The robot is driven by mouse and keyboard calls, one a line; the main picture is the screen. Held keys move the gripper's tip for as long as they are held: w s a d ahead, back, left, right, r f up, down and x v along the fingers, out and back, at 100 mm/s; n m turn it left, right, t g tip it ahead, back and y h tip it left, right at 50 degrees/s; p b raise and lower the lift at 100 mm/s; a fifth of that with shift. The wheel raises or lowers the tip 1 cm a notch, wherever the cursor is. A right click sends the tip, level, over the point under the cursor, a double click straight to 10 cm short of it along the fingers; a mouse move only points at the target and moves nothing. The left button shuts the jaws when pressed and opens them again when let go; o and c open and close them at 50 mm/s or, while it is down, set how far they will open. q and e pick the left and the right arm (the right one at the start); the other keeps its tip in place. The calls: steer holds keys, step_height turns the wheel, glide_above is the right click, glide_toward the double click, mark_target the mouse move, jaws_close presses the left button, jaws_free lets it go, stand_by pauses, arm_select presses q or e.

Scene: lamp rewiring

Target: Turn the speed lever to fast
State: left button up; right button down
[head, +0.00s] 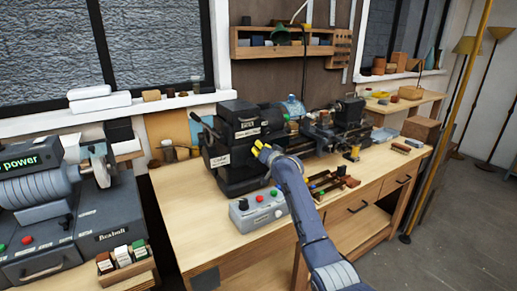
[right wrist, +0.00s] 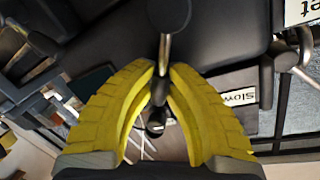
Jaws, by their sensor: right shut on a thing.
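The lathe (head: 237,135) stands on the wooden bench, with a dark headstock at its left end. My right gripper (head: 263,151) reaches its front face with yellow fingers. In the right wrist view, my right gripper (right wrist: 161,82) is shut on the speed lever (right wrist: 163,50), a metal rod running down from a round hub. The fingers close around its lower part. A white "Slow" label (right wrist: 238,97) shows just right of the fingers. No "fast" label is readable. In the head view the gripper hides the lever. My left gripper is not in view.
Small tools (head: 335,187) lie right of the arm. Another metal lever (right wrist: 290,58) stands right of the held one. A grey machine (head: 45,200) is at far left.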

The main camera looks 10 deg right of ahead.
steer(key=shift+d+f, duration=0.1)
stand_by(0.4)
steer(key=c, duration=1.3)
jaws_free()
steer(key=shift+c, duration=0.2)
steer(key=v, duration=1.2)
